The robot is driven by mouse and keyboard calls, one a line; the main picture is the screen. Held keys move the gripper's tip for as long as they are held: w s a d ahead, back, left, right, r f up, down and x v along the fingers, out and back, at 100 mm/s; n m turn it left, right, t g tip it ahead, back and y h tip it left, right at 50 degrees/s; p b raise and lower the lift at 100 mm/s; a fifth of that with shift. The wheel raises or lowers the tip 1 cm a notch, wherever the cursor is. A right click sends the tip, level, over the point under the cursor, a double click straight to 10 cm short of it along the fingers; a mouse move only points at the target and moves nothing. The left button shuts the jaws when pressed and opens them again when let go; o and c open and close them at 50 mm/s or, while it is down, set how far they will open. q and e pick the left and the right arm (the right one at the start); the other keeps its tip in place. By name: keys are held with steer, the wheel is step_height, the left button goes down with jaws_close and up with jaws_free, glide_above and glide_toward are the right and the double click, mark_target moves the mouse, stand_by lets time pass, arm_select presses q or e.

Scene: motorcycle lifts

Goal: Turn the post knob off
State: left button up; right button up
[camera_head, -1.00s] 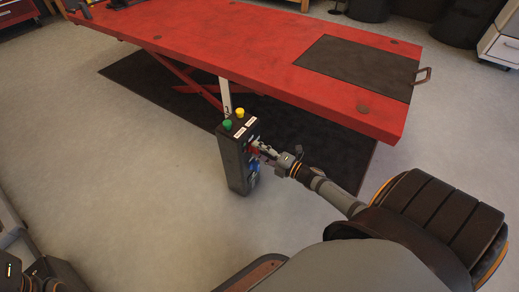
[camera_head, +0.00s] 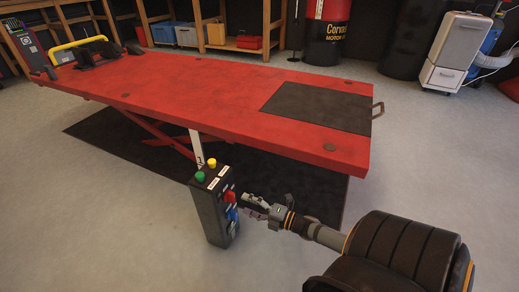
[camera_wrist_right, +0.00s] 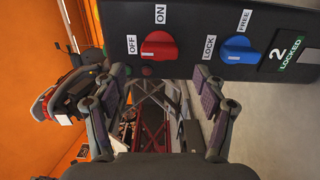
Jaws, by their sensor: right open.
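The black control post (camera_head: 213,205) stands on the floor in front of the red lift and leans in the head view. Its side carries a red knob (camera_head: 230,196) and a blue knob (camera_head: 232,214). In the wrist view the red knob (camera_wrist_right: 158,46) has OFF and ON labels; its grip seems to lie toward OFF. The blue knob (camera_wrist_right: 239,50) has LOCK and FREE labels. My right gripper (camera_head: 251,206) is open and empty, just right of the post and apart from it. In the wrist view its fingers (camera_wrist_right: 160,78) sit below the red knob. My left gripper is out of view.
The red lift table (camera_head: 220,85) spans the space behind the post, over a dark mat (camera_head: 310,190). Green (camera_head: 200,177) and yellow (camera_head: 212,163) buttons top the post. A white cabinet (camera_head: 450,52) stands far right. Floor left of the post is clear.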

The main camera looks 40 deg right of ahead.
steer(key=v, duration=0.6)
steer(key=shift+s, duration=0.35)
steer(key=shift+d, duration=0.1)
